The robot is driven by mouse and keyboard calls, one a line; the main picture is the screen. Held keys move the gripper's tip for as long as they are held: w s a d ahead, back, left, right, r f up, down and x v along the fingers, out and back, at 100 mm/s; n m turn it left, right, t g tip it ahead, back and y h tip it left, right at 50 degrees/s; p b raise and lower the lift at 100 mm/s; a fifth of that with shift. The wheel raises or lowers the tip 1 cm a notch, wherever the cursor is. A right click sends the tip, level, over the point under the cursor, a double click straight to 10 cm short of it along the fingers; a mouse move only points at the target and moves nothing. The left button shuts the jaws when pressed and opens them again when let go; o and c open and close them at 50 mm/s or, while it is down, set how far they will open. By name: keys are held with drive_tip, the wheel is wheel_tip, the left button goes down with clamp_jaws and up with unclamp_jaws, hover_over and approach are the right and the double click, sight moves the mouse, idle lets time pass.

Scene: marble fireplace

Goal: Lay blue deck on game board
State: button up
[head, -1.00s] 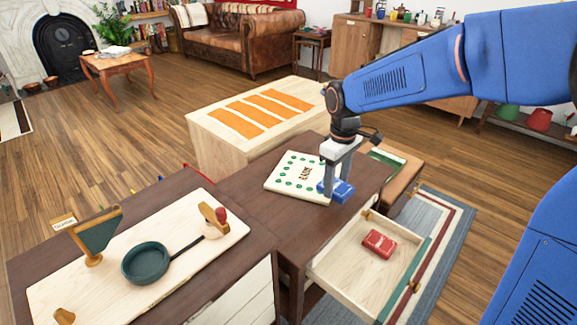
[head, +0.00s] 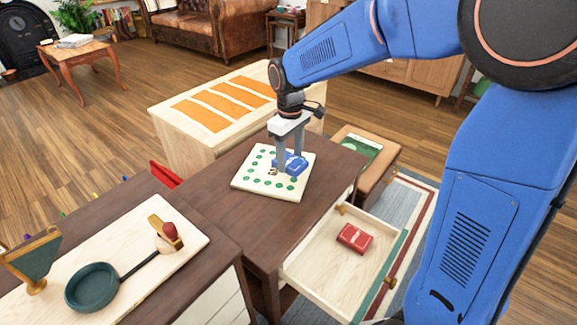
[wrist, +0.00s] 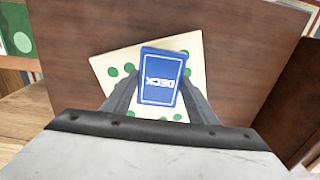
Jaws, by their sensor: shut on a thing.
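The blue deck (head: 297,166) is held between the two fingers of my gripper (head: 289,165). It is over the back right part of the game board (head: 243,181), a cream square with green dots along its edges. I cannot tell whether the deck touches the board or hangs just above it. In the wrist view the blue deck (wrist: 162,72), its face marked "DECK", lies between the fingers of my gripper (wrist: 158,95). The game board (wrist: 195,50) shows beneath it, and the deck hides much of its middle.
The board lies on a dark wooden table (head: 222,209). An open drawer (head: 318,272) at the front right holds a red deck (head: 354,238). A green pan (head: 92,288) and wooden items stand on the left counter. A bench (head: 385,151) is behind to the right.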

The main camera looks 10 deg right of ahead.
sight(290, 160)
drive_tip(key=shift+f, duration=1.9)
drive_tip(key=shift+f, duration=0.15)
drive_tip(key=o, duration=1.1)
